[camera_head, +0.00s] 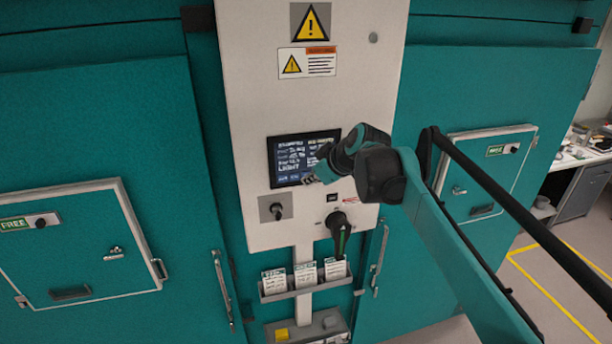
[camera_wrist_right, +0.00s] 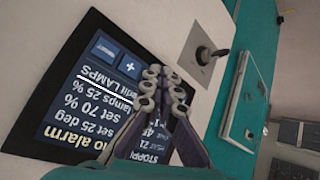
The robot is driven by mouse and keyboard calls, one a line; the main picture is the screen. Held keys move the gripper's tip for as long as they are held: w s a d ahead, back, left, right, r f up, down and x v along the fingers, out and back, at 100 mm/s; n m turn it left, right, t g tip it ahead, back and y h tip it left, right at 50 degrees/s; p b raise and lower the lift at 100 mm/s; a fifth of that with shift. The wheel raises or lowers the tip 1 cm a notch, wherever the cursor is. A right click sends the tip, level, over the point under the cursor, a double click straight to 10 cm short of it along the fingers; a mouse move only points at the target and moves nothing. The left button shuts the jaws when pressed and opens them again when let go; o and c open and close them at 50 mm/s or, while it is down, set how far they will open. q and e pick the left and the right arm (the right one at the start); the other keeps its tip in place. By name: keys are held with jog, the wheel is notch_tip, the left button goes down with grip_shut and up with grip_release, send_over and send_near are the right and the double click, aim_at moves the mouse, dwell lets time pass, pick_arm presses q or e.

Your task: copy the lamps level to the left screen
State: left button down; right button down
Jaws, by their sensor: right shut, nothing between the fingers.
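A dark screen (camera_head: 285,160) is set in a light panel in the head view, with lines of white text, too small to read fully there. It also shows upside down in the right wrist view (camera_wrist_right: 60,118), where lines read "no alarm", "set 25 deg", "set 70 %", "lamps 25 %" and an underlined "edit LAMPS". A blue key marked "+" (camera_wrist_right: 128,67) and another blue key (camera_wrist_right: 103,45) lie beside that text. My right gripper (camera_head: 313,177) is shut and empty in front of the screen's lower part; its fingers (camera_wrist_right: 165,85) hide some text. I cannot tell whether it touches. My left gripper is not in view.
A small switch (camera_head: 277,210) and a black rotary handle (camera_head: 341,236) sit below the screen. A rack with cards (camera_head: 304,276) hangs lower. Warning signs (camera_head: 310,22) are above. Teal chamber doors (camera_head: 110,130) flank the panel; a bench (camera_head: 572,160) is far right.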

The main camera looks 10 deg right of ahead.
jog(key=shift+s, duration=0.65)
jog(key=s, duration=0.5)
jog(key=shift+d, duration=0.1)
jog(key=shift+f, duration=0.1)
jog(key=s+f+m+h+b, duration=0.1)
jog(key=s+f+b, duration=0.7)
jog(key=f, duration=1.1)
jog(key=s+f+m+g+h+b, duration=0.1)
jog(key=s+f+m+b, duration=0.3)
jog(key=f+b, duration=1.2)
jog(key=s+f+m+h+b, duration=0.1)
jog(key=s+f+b, duration=1)
jog(key=f, duration=1.1)
jog(key=shift+s+f+m+g+b, duration=0.15)
jog(key=shift+s+m+g+b, duration=0.15)
jog(key=shift+m+b, duration=0.55)
